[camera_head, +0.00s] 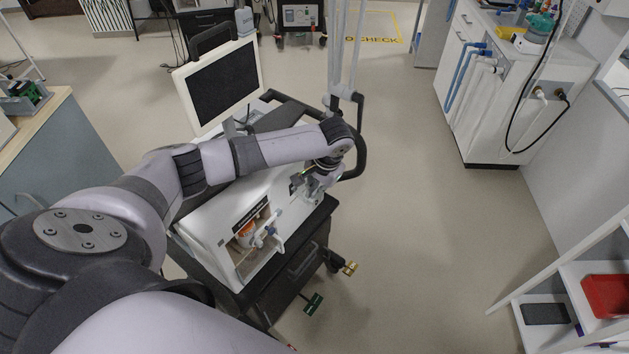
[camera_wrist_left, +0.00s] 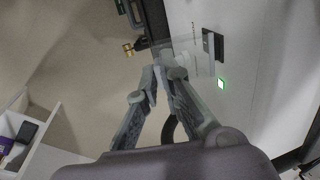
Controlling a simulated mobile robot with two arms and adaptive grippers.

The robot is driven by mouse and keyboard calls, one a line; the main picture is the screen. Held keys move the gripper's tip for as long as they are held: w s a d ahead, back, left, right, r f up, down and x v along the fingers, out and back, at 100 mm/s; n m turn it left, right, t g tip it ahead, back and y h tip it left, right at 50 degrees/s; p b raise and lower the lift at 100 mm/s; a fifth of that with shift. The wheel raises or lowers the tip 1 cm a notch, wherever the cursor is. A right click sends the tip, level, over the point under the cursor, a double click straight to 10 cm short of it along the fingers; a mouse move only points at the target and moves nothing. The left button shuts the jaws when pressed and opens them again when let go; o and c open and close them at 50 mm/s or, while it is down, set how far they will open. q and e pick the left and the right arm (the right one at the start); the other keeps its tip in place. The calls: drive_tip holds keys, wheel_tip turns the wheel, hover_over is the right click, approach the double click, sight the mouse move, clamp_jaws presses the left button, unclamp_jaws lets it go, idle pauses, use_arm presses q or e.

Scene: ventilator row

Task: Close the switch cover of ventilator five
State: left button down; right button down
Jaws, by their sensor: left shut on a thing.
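The ventilator (camera_head: 215,215) is a white box on a dark cart with a tilted screen (camera_head: 222,84) above it. My left gripper (camera_head: 318,182) is at the right end of its front, partly hidden by my own wrist. In the left wrist view my left gripper (camera_wrist_left: 160,78) is shut, its fingertips together on the edge of a clear flap that looks like the switch cover (camera_wrist_left: 180,48). The flap appears to stand out from the white panel (camera_wrist_left: 260,60). The ventilator's number is not readable.
An open recess with hose ports (camera_head: 258,236) is in the ventilator's front, left of my gripper. A dark handle rail (camera_head: 355,160) curves behind my wrist. A white cabinet (camera_head: 455,75) and a shelf with a red bin (camera_head: 606,296) stand right. The floor between is clear.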

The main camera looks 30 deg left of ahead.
use_arm(q)
wheel_tip(320, 180, down, 8)
drive_tip(key=a+y+b, duration=0.2)
drive_tip(key=y+b, duration=1)
drive_tip(key=y, duration=0.3)
drive_tip(key=shift+a+t+y, duration=0.4)
drive_tip(key=shift+w, duration=0.1)
drive_tip(key=c, duration=1.8)
unclamp_jaws()
drive_tip(key=shift+a, duration=0.1)
drive_tip(key=shift+o, duration=0.2)
